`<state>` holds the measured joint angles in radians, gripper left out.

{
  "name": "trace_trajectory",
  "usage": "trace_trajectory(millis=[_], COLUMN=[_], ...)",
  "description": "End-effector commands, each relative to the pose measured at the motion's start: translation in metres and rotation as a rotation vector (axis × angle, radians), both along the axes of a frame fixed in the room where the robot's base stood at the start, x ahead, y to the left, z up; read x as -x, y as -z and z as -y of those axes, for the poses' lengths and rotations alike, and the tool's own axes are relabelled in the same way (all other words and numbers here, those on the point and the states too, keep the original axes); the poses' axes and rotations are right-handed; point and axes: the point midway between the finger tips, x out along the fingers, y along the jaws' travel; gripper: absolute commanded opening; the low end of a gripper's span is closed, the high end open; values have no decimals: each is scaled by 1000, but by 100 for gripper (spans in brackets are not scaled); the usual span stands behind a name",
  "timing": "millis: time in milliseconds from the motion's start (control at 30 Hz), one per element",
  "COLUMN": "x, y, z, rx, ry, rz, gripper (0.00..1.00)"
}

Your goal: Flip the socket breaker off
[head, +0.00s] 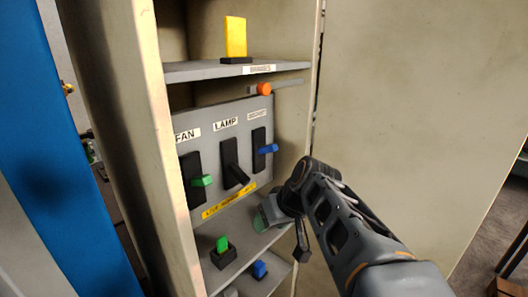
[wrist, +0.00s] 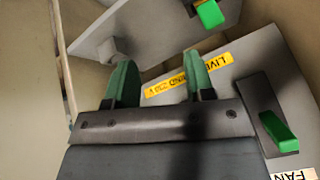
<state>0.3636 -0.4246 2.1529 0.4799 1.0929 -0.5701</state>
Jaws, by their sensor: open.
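A grey breaker panel (head: 218,145) stands in the cabinet with three black switches. The left is labelled FAN and has a green lever (head: 202,181). The middle is labelled LAMP and has a dark lever (head: 236,174). The right has a blue lever (head: 267,149) sticking out; its label (head: 257,114) is too blurred to read surely. My gripper (head: 264,217) is below the right switch, near the panel's lower edge, apart from the blue lever. In the wrist view my gripper (wrist: 160,82) is open and empty, its green fingers either side of part of the yellow strip. The blue lever is not seen there.
A shelf (head: 185,72) above holds a yellow block (head: 236,37) on a dark base. An orange-ended item (head: 264,89) sits just above the panel. Below are a green-topped piece (head: 222,243) and a blue one (head: 260,269). The cabinet's side wall (head: 160,130) bounds the left.

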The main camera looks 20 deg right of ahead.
Motion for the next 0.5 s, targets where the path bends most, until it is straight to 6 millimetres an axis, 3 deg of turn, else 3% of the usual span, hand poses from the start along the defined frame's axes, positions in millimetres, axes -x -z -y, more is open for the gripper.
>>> trace_trajectory(millis=[100,300,400,500], x=[-26,-40,-40,-44], y=[-50,-127,-151,-162], z=[40,95,111,116], rx=[-58,-24,14,37], ry=[-51,-158,-194,-214], rz=[198,531,638,696], gripper=[49,49,49,49])
